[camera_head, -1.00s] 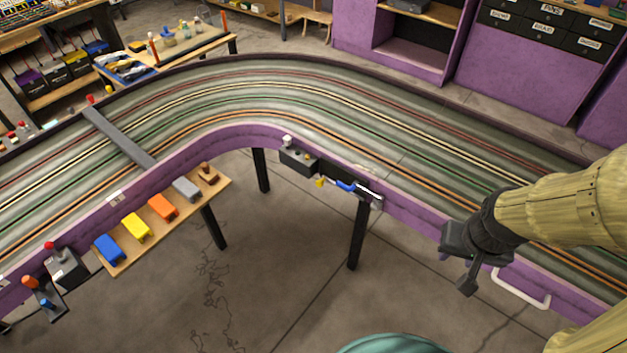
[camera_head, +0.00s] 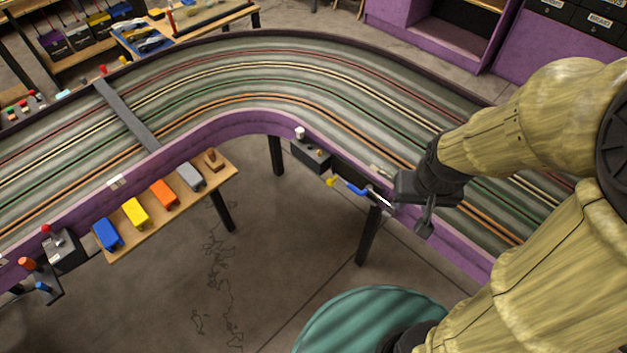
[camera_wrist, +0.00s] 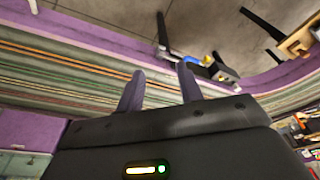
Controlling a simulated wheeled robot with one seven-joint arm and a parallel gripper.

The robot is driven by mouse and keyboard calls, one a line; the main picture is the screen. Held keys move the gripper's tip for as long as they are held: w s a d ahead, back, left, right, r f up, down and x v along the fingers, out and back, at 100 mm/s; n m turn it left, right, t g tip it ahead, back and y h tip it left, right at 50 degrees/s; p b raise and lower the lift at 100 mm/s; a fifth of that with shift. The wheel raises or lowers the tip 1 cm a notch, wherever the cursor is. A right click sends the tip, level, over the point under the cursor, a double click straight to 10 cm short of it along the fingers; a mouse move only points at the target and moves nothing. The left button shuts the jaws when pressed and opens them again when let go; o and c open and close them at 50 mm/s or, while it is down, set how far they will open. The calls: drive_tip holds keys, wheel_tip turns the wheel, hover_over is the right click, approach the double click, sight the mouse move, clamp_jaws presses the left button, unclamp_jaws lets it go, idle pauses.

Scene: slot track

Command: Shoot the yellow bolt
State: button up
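My gripper (camera_head: 407,215) is just right of the metal bar, close to the wall, and may hide the bar's end. In the wrist view my gripper (camera_wrist: 160,68) has its two fingers spread with nothing between them. The blue handle (camera_wrist: 208,60) shows small beyond the right fingertip.
A dark box (camera_head: 311,156) with a white knob is on the wall left of the bolt. A wooden shelf (camera_head: 140,242) with several coloured blocks is further left. The floor in front is mostly open.

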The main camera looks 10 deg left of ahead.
drive_tip(key=shift+w, duration=0.15)
drive_tip(key=shift+o, duration=1.4)
drive_tip(key=shift+f, duration=0.15)
drive_tip(key=w+a+f+n+g+h+b, duration=0.1)
drive_tip(key=w+a+f+n+h+b, duration=0.3)
drive_tip(key=f, duration=0.4)
drive_tip(key=w+a+f+n+h+b, duration=0.1)
drive_tip(key=a+f+n+h+b, duration=0.2)
drive_tip(key=f+n, duration=0.4)
drive_tip(key=w+a+f+n+g+h+b, duration=0.1)
drive_tip(key=w+a+f+n+h+b, duration=0.2)
drive_tip(key=f+b, duration=0.5)
drive_tip(key=w+a+f+n+t+b, duration=0.1)
drive_tip(key=a+f+n+t, duration=0.2)
drive_tip(key=a, duration=0.3)
drive_tip(key=w+a+f+n+t+b, duration=0.1)
drive_tip(key=a+f+n+t+b, duration=0.1)
drive_tip(key=a+f+n+t, duration=0.2)
drive_tip(key=w+a+f+n+t+h+b, duration=0.1)
drive_tip(key=a+f+n+t, duration=0.3)
drive_tip(key=a, duration=0.6)
drive_tip(key=n+t+b, duration=0.1)
drive_tip(key=n+t, duration=0.1)
drive_tip(key=n, duration=0.1)
drive_tip(key=shift+w+t, duration=0.25)
drive_tip(key=shift+t, duration=0.05)
drive_tip(key=shift+d, duration=0.1)
